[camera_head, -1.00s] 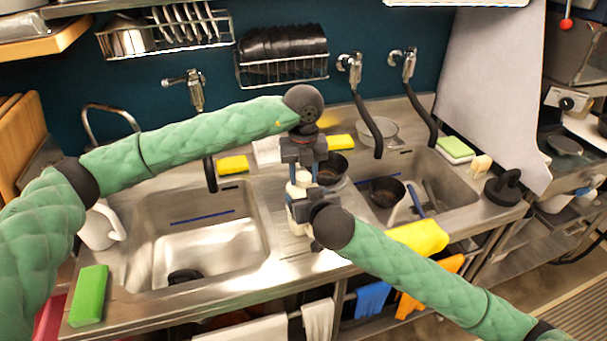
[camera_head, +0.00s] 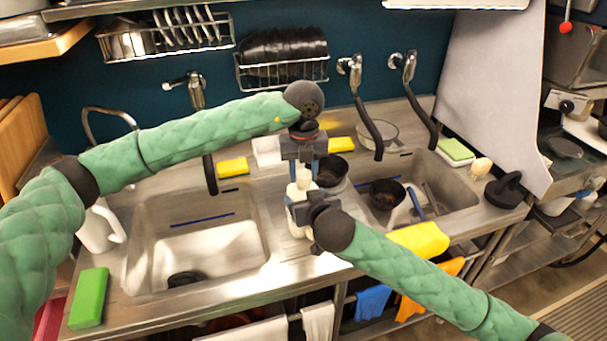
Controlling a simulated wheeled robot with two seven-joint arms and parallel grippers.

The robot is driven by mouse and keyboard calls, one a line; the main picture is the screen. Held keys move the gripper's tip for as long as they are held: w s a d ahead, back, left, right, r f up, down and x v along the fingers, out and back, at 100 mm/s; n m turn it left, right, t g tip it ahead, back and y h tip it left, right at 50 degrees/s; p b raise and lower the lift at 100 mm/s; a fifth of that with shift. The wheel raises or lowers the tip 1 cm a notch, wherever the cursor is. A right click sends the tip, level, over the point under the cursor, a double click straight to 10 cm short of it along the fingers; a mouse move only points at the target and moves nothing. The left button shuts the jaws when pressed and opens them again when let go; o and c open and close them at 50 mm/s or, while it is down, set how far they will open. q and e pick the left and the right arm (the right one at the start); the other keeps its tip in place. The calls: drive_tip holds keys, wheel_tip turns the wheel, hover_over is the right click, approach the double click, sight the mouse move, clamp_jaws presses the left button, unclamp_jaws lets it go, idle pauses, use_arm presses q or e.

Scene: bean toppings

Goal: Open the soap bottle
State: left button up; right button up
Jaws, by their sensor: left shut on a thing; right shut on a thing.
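The white soap bottle (camera_head: 302,195) stands upright between the two sinks, partly hidden by my grippers. My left gripper (camera_head: 304,171) comes down from above and is shut on the bottle's cap at the top; the cap itself is mostly hidden between the fingers. My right gripper (camera_head: 298,213) reaches in from the right and front and is shut on the bottle's body below the cap. The two grippers sit one above the other, very close together.
The left sink (camera_head: 140,240) and right sink (camera_head: 455,185) flank the bottle. Dark pots (camera_head: 386,192) sit in the right sink. Yellow sponges (camera_head: 233,167) lie behind, a green sponge (camera_head: 89,298) front left. A yellow cloth (camera_head: 420,238) hangs at the front edge. A black faucet hose (camera_head: 366,122) hangs behind.

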sight(304, 174)
use_arm(q)
drive_tip(key=shift+r, duration=0.4)
drive_tip(key=shift+r, duration=1.9)
use_arm(e)
drive_tip(key=o, duration=2)
drive_tip(key=shift+c, duration=0.2)
use_arm(q)
drive_tip(key=shift+f, duration=0.1)
use_arm(e)
drive_tip(key=shift+s, duration=0.1)
